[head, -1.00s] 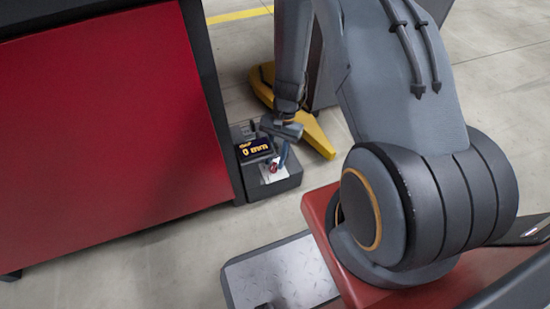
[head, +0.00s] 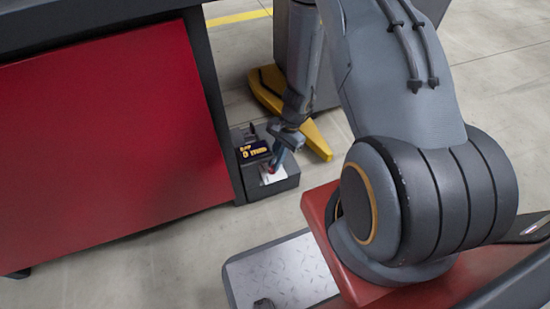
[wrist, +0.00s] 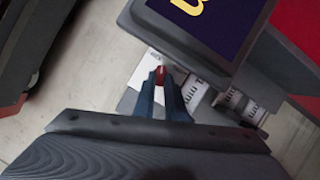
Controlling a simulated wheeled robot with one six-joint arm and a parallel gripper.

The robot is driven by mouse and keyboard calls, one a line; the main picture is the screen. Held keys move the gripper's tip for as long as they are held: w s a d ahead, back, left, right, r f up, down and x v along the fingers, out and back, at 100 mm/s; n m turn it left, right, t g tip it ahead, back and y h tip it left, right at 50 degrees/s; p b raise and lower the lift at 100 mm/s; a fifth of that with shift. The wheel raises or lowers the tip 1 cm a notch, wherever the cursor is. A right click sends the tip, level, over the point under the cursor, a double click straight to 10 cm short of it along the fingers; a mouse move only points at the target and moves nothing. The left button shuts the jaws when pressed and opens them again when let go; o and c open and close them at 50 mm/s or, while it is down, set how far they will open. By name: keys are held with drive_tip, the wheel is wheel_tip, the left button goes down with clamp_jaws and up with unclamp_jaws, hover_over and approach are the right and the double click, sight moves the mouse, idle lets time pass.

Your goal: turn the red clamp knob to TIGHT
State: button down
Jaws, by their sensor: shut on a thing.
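The red clamp knob (wrist: 160,75) shows small between my two blue fingertips in the wrist view. My gripper (wrist: 162,82) is shut on it. In the head view my gripper (head: 272,166) reaches down to a pale plate on top of a dark grey box (head: 284,183), low beside the red panel. The knob is mostly hidden there by the fingers. A dark display with yellow characters (head: 254,150) sits on the box, left of the gripper. Its text is too small to read surely. I cannot read the knob's pointer or any TIGHT mark.
A large red panel with dark frame (head: 110,140) stands to the left of the box. A yellow foot (head: 268,92) lies on the floor behind my gripper. In the wrist view, several light labelled parts (wrist: 230,98) lie right of the fingers. Open concrete floor lies in front.

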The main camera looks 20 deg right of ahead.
drive_tip(key=m+p, duration=0.1)
drive_tip(key=m+t+p, duration=0.1)
drive_tip(key=m, duration=0.1)
drive_tip(key=shift+s+d+r, duration=0.1)
drive_tip(key=shift+s+r, duration=0.05)
drive_tip(key=shift+s, duration=0.2)
drive_tip(key=m+p, duration=0.1)
drive_tip(key=p, duration=0.1)
drive_tip(key=m+t+p, duration=0.1)
drive_tip(key=m+p, duration=0.1)
drive_tip(key=shift+s+m, duration=0.3)
drive_tip(key=shift+s, duration=0.05)
drive_tip(key=m+t+p, duration=0.1)
drive_tip(key=m+p, duration=0.1)
drive_tip(key=p, duration=0.1)
drive_tip(key=m+p, duration=0.1)
drive_tip(key=p, duration=0.2)
drive_tip(key=shift+s+m+t+p, duration=0.2)
drive_tip(key=shift+m+t+p, duration=0.1)
drive_tip(key=shift+m+t, duration=0.1)
drive_tip(key=m+p, duration=0.1)
drive_tip(key=p, duration=0.1)
drive_tip(key=shift+a+m+t+h+p, duration=0.2)
drive_tip(key=shift+m+t+h+p, duration=0.1)
drive_tip(key=shift+m, duration=0.1)
drive_tip(key=c, duration=1.8)
unclamp_jaws()
